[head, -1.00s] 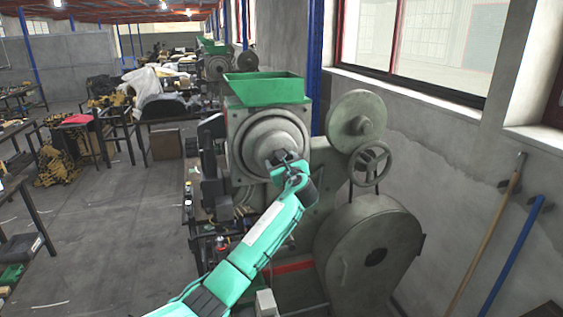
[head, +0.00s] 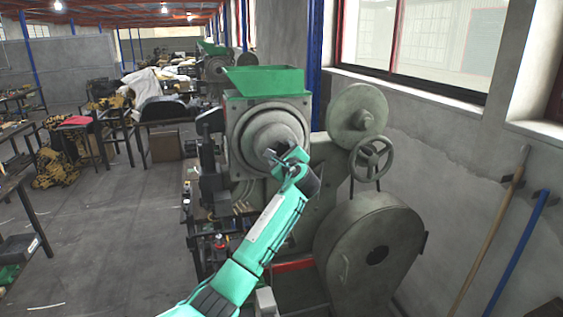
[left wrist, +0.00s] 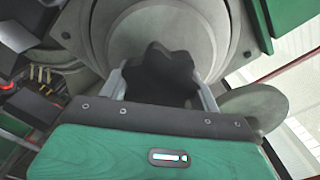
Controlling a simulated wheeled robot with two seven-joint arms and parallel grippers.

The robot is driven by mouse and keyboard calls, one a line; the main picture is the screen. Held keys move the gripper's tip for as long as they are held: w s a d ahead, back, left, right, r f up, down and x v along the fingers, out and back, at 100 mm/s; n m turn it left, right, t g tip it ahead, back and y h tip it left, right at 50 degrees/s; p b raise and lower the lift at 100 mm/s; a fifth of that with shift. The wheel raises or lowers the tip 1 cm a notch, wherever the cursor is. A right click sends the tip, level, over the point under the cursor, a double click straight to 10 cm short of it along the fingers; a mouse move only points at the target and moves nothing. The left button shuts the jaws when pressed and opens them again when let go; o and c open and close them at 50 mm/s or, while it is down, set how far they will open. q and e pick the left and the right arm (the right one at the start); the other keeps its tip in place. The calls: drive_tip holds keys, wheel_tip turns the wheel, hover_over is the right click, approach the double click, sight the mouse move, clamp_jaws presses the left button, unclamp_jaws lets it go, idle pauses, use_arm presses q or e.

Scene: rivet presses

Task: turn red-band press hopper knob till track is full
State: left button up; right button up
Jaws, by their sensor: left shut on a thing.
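The press (head: 238,150) stands in front of me, with a green hopper (head: 263,82) on top and a red band (head: 295,266) low on its body. A round grey hopper drum (head: 246,140) faces me. A dark lobed knob (left wrist: 160,72) sits at the drum's centre in the left wrist view. My left gripper (head: 277,158) is shut on this knob, its fingers on either side of it. In the head view the gripper mostly hides the knob. Small brass-coloured pieces (left wrist: 40,75) show beside the drum; how full the track is cannot be told. My right gripper is not in view.
A large grey wheel housing (head: 370,250) and a spoked handwheel (head: 371,158) are right of the press. The wall with a window and two leaning poles (head: 515,250) is further right. Open floor (head: 100,230) lies to the left.

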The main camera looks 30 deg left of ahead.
use_arm(q)
drive_tip(key=n+b, duration=0.7)
drive_tip(key=n, duration=0.1)
drive_tip(key=shift+f, duration=0.2)
drive_tip(key=n+b, duration=0.4)
drive_tip(key=shift+r+n, duration=0.1)
drive_tip(key=shift+n, duration=0.3)
drive_tip(key=n+b, duration=0.5)
drive_tip(key=n, duration=0.1)
drive_tip(key=shift+r, duration=0.1)
drive_tip(key=n+b, duration=0.2)
drive_tip(key=n, duration=0.2)
drive_tip(key=shift+r+n+b, duration=0.1)
drive_tip(key=shift+n+b, duration=0.5)
drive_tip(key=shift+n, duration=0.3)
drive_tip(key=o, duration=0.9)
drive_tip(key=shift+o, duration=0.5)
drive_tip(key=shift+r, duration=0.1)
